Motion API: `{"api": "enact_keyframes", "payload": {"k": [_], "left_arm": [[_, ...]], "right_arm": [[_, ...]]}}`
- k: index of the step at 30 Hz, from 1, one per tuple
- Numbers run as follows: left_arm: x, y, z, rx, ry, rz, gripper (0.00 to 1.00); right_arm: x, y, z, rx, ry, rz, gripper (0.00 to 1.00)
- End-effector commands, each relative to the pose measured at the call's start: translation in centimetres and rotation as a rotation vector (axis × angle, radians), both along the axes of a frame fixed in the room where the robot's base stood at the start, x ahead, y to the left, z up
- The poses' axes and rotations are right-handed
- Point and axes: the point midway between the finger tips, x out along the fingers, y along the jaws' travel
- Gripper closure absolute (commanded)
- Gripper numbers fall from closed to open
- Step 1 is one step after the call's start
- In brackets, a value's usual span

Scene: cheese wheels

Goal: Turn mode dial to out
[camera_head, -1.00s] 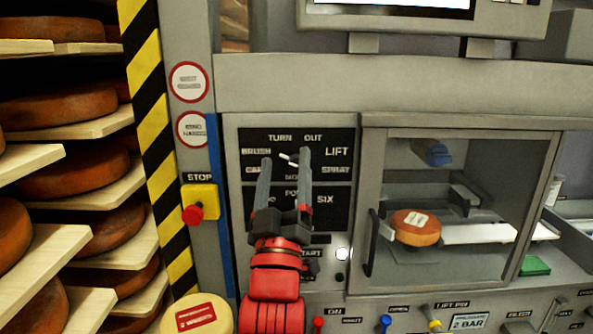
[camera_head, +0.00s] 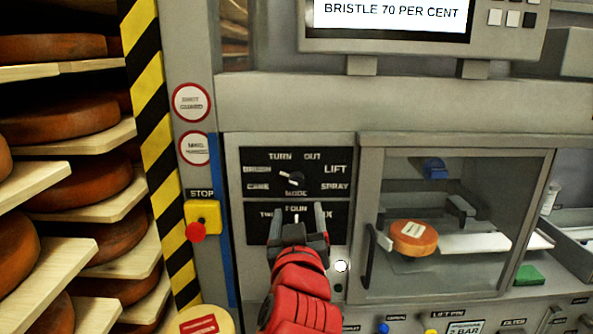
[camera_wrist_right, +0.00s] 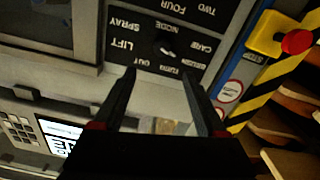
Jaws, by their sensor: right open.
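The mode dial (camera_head: 294,180) is a small dark knob on a black panel, ringed by the labels turn, out, lift, spray, brush and another on the left. Its white pointer aims left and slightly up, toward the brush side, not at out. My right gripper (camera_head: 299,207) is open and empty, its fingertips below the mode dial, in front of the lower dial panel. In the right wrist view, the picture is upside down; the mode dial (camera_wrist_right: 166,46) shows beyond the open fingers, apart from them. My left gripper is not in view.
A red stop button (camera_head: 196,232) on a yellow box is left of the panel. A glazed chamber (camera_head: 370,150) with an orange cheese wheel (camera_head: 414,238) stands to the right. Shelves of cheese wheels fill the left. A screen (camera_head: 393,14) hangs above.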

Motion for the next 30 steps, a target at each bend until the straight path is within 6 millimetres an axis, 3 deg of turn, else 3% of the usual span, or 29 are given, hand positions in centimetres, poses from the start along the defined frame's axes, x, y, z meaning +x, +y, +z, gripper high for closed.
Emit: {"api": "enact_keyframes", "payload": {"k": [1,14,30], "left_arm": [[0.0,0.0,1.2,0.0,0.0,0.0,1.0],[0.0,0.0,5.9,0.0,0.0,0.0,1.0],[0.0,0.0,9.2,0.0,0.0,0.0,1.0]], "right_arm": [[0.3,-0.2,0.7,-0.003,-0.001,-0.006,0.26],[2.3,0.0,0.2,-0.013,0.009,0.004,0.26],[11.7,0.1,0.0,-0.008,0.009,0.006,0.26]]}}
